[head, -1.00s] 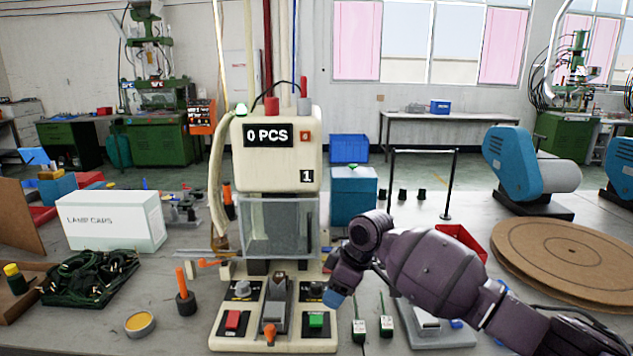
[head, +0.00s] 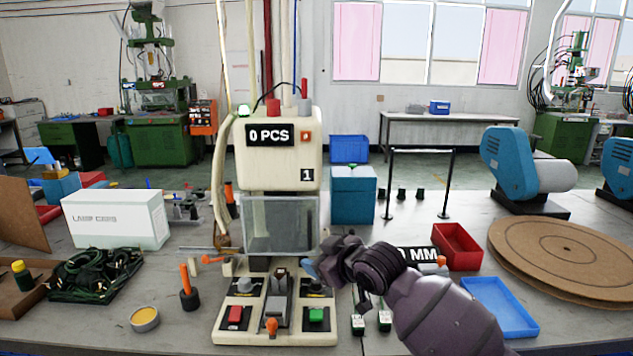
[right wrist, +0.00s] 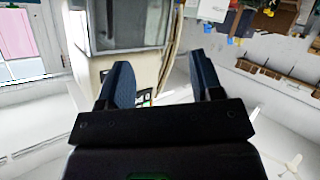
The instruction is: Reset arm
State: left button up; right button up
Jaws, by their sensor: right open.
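My right gripper (head: 311,270) is in front of the right side of the cream moulding machine (head: 276,150). In the right wrist view its two dark blue fingers (right wrist: 163,82) are apart, with nothing held between them. A red button (head: 235,314) and a green button (head: 316,315) are on the base. My left gripper is in neither view.
A red bin (head: 457,247) and a blue tray (head: 499,307) lie right of my right arm. Round brown boards (head: 565,252) are farther right. A white carton (head: 115,219), green cables (head: 97,272) and a yellow-filled tin (head: 145,318) lie left.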

jog(key=s+d+f+m+t+h+p, duration=0.15)
jog(key=s+d+f+m, duration=0.25)
jog(key=s+d+f, duration=0.5)
jog(key=s+d+f+m+t+h, duration=0.3)
jog(key=s+d+f, duration=0.4)
jog(key=s+d, duration=0.3)
jog(key=s+d+f+m+g+h, duration=0.1)
jog(key=s+d+f, duration=0.1)
jog(key=s+f, duration=0.2)
jog(key=s+d+f+m+g+h, duration=0.1)
jog(key=s+d+f+g, duration=0.1)
jog(key=s, duration=0.9)
jog(key=s+d+f+m+g+h, duration=0.1)
jog(key=s+d+f+h, duration=0.1)
jog(key=s+f, duration=0.4)
jog(key=shift+s+d, duration=0.65)
jog(key=shift+w+a, duration=0.1)
jog(key=shift+w, duration=0.05)
